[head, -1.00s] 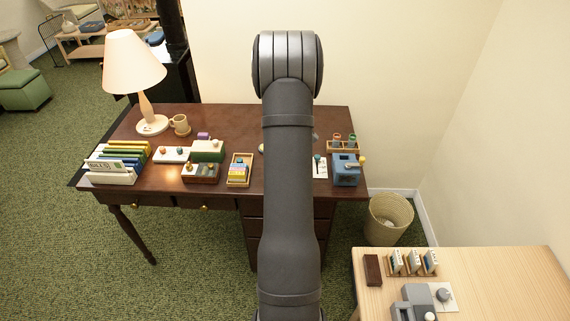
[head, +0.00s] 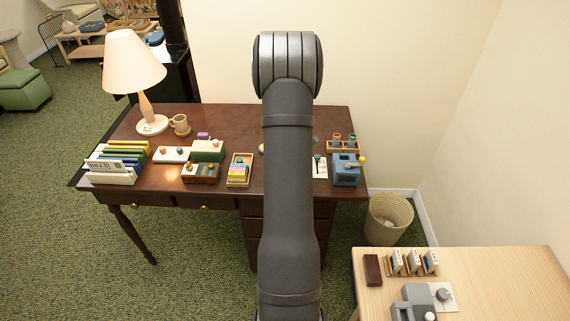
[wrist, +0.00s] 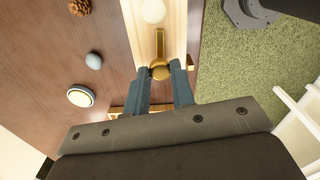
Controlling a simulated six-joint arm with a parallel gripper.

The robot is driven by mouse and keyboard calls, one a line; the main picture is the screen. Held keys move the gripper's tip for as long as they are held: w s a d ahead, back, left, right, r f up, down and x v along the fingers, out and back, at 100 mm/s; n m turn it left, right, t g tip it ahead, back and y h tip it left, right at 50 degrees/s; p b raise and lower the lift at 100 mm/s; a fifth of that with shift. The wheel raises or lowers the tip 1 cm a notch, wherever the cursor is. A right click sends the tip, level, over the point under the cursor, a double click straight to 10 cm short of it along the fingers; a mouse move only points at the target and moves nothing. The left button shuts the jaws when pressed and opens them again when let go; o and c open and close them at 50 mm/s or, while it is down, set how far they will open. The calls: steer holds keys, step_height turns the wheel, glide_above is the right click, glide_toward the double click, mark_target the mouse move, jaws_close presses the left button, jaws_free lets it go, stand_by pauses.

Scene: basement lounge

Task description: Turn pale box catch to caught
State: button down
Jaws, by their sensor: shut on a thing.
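The pale box (wrist: 179,38) lies on the dark wooden desk in the wrist view, at the top middle. Its brass catch is a straight lever (wrist: 160,44) with a round knob at the near end. My gripper (wrist: 160,71) has its two blue-grey fingers on either side of the knob and is shut on it. The lever points along the box, toward the gripper. In the head view my own arm hides the box, the catch and the gripper.
In the wrist view a pine cone (wrist: 79,7), a grey-blue ball (wrist: 94,60) and a round white-topped item (wrist: 80,96) lie left on the desk. In the head view a blue box (head: 346,176) stands right of my arm, and a lamp (head: 134,62) stands left.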

steer(key=m, duration=0.8)
steer(key=shift+m, duration=0.3)
steer(key=m, duration=0.4)
steer(key=shift+m, duration=2.2)
steer(key=c, duration=1.2)
jaws_free()
steer(key=shift+r, duration=0.1)
